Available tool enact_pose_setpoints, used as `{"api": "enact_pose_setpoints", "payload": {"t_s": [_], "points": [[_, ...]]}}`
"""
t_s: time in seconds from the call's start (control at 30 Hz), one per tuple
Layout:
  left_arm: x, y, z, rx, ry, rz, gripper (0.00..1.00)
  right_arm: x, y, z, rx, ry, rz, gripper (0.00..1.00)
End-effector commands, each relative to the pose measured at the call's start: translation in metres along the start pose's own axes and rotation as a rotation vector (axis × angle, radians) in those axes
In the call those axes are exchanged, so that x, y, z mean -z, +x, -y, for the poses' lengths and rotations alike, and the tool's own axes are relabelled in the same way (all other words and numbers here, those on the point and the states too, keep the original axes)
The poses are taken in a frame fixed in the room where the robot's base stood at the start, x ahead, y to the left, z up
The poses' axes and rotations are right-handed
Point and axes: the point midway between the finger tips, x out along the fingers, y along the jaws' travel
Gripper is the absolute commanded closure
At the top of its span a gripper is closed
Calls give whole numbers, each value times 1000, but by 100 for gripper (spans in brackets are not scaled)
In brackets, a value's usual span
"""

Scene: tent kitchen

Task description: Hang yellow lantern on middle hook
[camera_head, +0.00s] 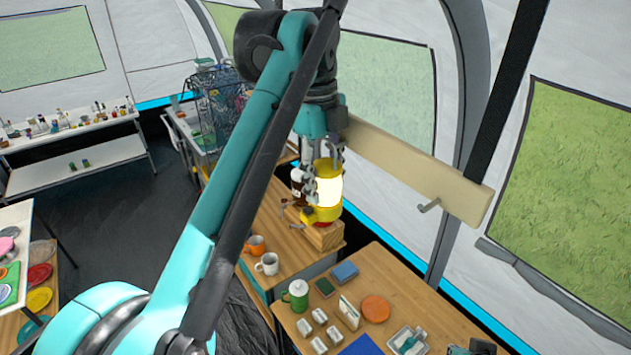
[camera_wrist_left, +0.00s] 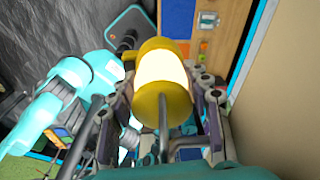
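The yellow lantern (camera_head: 327,187), with a glowing white middle, is upright in the head view, in front of a wooden crate. My left gripper (camera_head: 322,165) comes down on it from above with its fingers along its sides. In the left wrist view the lantern (camera_wrist_left: 163,75) sits between the two fingers (camera_wrist_left: 163,110), and they look shut on it. A beige hook board (camera_head: 400,160) runs behind it, with one hook (camera_head: 429,205) showing near its right end. The middle hook is not clearly visible behind my arm and the lantern. A dark part at the bottom right may be my right gripper (camera_head: 478,347).
The tent wall is close behind the board. My left arm covers the middle.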

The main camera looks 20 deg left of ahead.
Motion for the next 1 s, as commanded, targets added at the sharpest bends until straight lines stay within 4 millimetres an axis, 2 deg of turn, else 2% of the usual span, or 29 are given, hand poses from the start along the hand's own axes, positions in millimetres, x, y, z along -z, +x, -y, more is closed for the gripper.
{"api": "enact_pose_setpoints", "payload": {"t_s": [0.03, 0.27, 0.7, 1.0], "points": [[2, 3, 7, 13, 7, -3, 30, 0, 0, 0, 0, 0, 0, 100], [1, -4, 6, 14, 6, -4, 30, 0, 0, 0, 0, 0, 0, 100], [-1, -67, -12, 19, 5, -5, 30, 1, -1, 0, 0, 0, 0, 100], [-2, -83, -19, 19, 5, -5, 30, 1, -1, 0, 0, 0, 0, 100]]}}
